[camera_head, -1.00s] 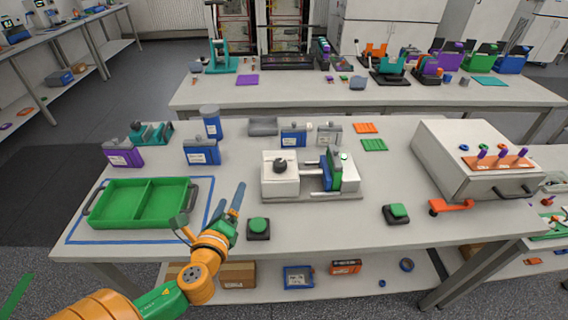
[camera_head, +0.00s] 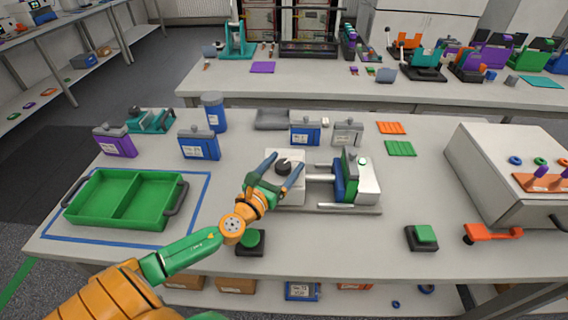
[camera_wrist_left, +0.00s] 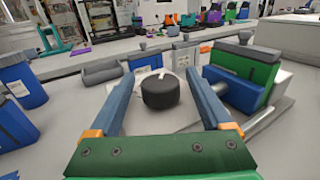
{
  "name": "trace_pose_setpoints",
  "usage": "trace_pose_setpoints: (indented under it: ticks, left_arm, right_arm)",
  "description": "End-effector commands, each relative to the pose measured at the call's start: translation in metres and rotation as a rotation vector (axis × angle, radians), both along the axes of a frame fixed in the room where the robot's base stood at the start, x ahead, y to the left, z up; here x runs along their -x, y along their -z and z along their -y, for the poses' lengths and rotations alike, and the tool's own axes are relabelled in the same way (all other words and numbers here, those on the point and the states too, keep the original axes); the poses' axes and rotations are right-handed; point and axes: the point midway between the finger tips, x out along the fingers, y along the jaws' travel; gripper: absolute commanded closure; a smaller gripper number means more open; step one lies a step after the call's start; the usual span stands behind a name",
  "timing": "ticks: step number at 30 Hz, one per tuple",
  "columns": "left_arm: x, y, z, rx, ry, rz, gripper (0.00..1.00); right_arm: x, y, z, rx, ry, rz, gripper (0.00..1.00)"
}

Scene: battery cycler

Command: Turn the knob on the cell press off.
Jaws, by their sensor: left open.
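The cell press (camera_head: 325,190) stands in the middle of the table, a white block at its left end and a blue and green clamp at its right. A black round knob (camera_head: 283,166) sits on top of the white block. My left gripper (camera_head: 281,170) is open, its two blue fingers reaching to either side of the knob. In the left wrist view the knob (camera_wrist_left: 160,91) lies between the spread fingers, with a gap on each side; a small light mark shows at its top. Whether the fingers are level with the knob is hard to tell. My right gripper is not in view.
A green tray (camera_head: 70,213) stands at the left. A green button (camera_head: 250,240) is partly behind my left arm, another green button (camera_head: 424,234) stands at the front right. Blue cells (camera_head: 199,146) stand behind. A large white box (camera_head: 500,165) is at the right.

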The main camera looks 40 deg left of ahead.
Motion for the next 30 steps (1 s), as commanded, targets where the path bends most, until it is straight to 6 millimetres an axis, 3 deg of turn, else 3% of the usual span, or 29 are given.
trace_pose_setpoints:
  ticks: [6,15,23,30]
  left_arm:
    - [0.000,0.000,0.000,0.001,0.000,-0.001,0.20]
    - [0.000,0.001,0.000,0.001,0.000,-0.001,1.00]
    - [0.000,-0.001,0.001,0.003,-0.032,-0.001,1.00]
    - [0.000,-0.003,0.001,0.007,-0.173,-0.002,1.00]
  right_arm:
    - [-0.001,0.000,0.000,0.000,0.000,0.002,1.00]
    - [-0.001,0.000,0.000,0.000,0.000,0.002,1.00]
    - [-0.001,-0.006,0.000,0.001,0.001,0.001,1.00]
    - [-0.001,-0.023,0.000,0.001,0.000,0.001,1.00]
